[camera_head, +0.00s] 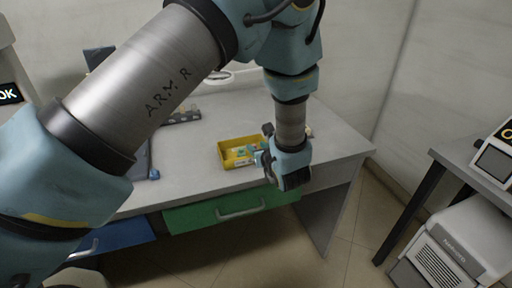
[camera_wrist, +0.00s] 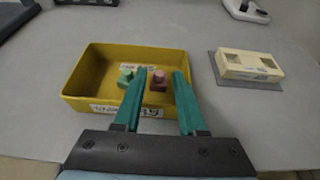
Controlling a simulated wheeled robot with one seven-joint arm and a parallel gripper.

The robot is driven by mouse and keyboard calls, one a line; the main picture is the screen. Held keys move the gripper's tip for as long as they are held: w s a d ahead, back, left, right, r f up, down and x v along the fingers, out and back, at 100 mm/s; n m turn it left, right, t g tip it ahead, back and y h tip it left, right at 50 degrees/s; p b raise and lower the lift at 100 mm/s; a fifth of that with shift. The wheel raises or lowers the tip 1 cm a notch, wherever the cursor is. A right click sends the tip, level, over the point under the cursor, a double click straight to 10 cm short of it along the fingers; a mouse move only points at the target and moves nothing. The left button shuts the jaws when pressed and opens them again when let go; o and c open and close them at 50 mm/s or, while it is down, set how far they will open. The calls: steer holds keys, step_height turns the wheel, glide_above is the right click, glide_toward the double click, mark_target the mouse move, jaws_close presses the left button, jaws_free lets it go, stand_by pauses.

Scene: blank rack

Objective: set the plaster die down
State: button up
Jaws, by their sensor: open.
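My gripper (camera_wrist: 160,72) is open, with its two green fingers apart over the yellow tray. In the head view my gripper (camera_head: 284,178) is near the front edge of the desk. A small pinkish-red block (camera_wrist: 159,80) shows between the fingertips, at the tray; I cannot tell whether a finger touches it. A green piece (camera_wrist: 125,78) lies in the tray to its left. The yellow tray (camera_wrist: 85,70) has a label on its front wall, and it also shows in the head view (camera_head: 236,163). I cannot tell for certain which piece is the plaster die.
A cream block with two recesses (camera_wrist: 236,67) lies on a grey mat (camera_wrist: 218,78) right of the tray. The grey desk (camera_head: 195,182) has bare room around the tray. A green drawer (camera_head: 200,217) is below its front edge. A separate table (camera_head: 472,165) stands at right.

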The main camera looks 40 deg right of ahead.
steer(key=b+v, duration=0.2)
steer(key=v, duration=0.8)
steer(key=w+a+n+y, duration=0.1)
steer(key=w+a+n, duration=0.1)
steer(key=w+a, duration=0.1)
steer(key=w+a+r+n+y, duration=0.1)
steer(key=w+a+n+y, duration=0.1)
steer(key=w+a, duration=0.1)
steer(key=w+a+n+y, duration=0.1)
steer(key=w+a+y, duration=0.1)
steer(key=w+a, duration=0.1)
steer(key=shift+a+r+n+g, duration=0.2)
steer(key=shift+a+n+g, duration=0.1)
steer(key=shift+a+n, duration=0.15)
steer(key=w+a+r+n+g, duration=0.2)
steer(key=a+n+g, duration=0.3)
steer(key=a+n, duration=1.1)
steer(key=w+a+r+n+g, duration=0.3)
steer(key=a+n+g, duration=0.2)
steer(key=a+n, duration=1.2)
steer(key=shift+a, duration=1.25)
steer(key=shift+r, duration=0.15)
